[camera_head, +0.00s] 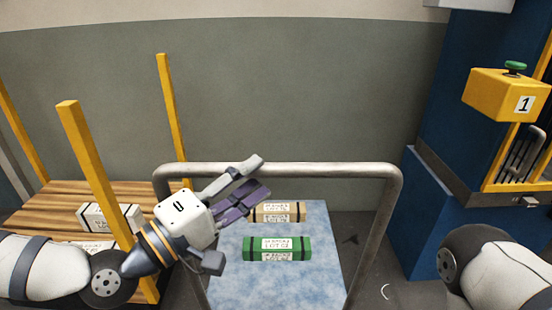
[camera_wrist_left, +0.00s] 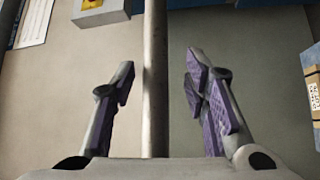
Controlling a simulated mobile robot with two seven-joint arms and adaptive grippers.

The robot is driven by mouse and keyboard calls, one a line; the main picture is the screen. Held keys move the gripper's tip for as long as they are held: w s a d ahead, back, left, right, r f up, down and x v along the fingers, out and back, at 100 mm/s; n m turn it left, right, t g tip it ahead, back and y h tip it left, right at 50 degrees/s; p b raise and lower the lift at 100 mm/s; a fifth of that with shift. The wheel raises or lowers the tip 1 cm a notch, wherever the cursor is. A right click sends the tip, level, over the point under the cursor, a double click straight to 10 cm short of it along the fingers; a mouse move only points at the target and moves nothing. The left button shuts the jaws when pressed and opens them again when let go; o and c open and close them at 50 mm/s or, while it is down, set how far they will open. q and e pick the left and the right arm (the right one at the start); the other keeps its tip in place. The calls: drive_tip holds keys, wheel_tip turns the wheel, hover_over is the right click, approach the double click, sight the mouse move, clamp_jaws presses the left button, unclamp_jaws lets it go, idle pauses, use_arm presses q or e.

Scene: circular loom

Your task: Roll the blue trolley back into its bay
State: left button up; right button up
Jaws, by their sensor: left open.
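The blue trolley has a mottled blue deck (camera_head: 235,275) and a grey tubular push handle (camera_head: 320,170). A tan package (camera_head: 277,212) and a green package (camera_head: 277,249) lie on the deck. My left gripper (camera_head: 258,176) is open at the left part of the handle's top bar. In the left wrist view the bar (camera_wrist_left: 155,80) runs between the spread fingers of my left gripper (camera_wrist_left: 160,65), nearer the left finger, with gaps visible. Whether the bar is at fingertip depth I cannot tell. My right gripper is out of view. The bay cannot be made out.
A slatted wooden rack (camera_head: 35,215) with yellow posts (camera_head: 95,170) and white boxes (camera_head: 110,217) stands at left. A blue machine (camera_head: 425,215) with a yellow button box (camera_head: 505,95) marked 1 stands at right. Some grey floor shows between trolley and machine.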

sight(277, 164)
use_arm(q)
drive_tip(key=x, duration=0.6)
drive_tip(key=shift+w, duration=0.2)
drive_tip(key=shift+d, duration=0.1)
clamp_jaws()
